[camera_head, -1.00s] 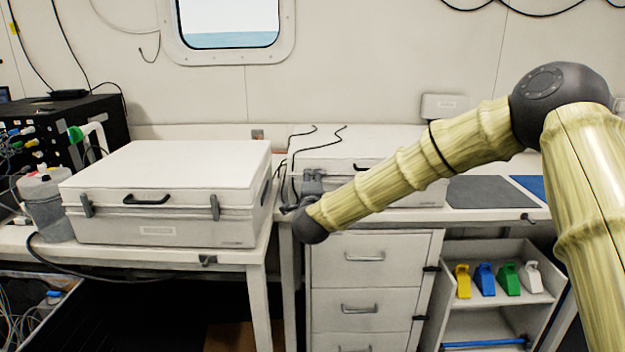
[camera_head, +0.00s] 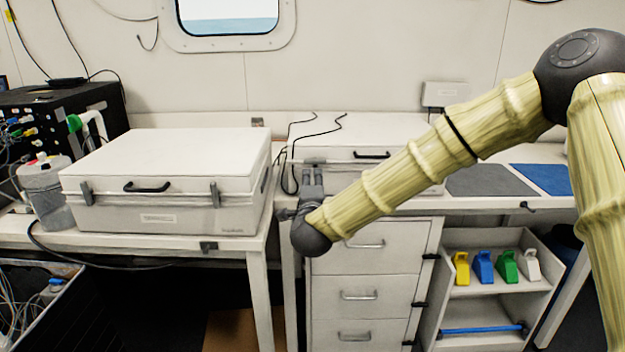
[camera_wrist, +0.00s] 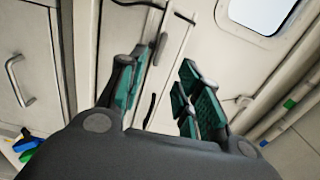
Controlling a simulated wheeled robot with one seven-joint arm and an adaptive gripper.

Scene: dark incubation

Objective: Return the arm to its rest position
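My bamboo-patterned arm reaches in from the right of the head view, down and left to a dark wrist joint. My gripper (camera_head: 312,174) points upward in front of the right-hand bench, near the left front corner of the right white case (camera_head: 340,172). Whether it touches the case cannot be told. In the wrist view my gripper (camera_wrist: 160,84) has its two green-padded fingers apart, with nothing held between them.
A larger closed white case (camera_head: 165,155) sits on the left bench. Below the right bench are drawers (camera_head: 362,265) and a shelf (camera_head: 495,287) with several coloured clips. A dark mat (camera_head: 490,181) and blue mat (camera_head: 542,179) lie on the right bench.

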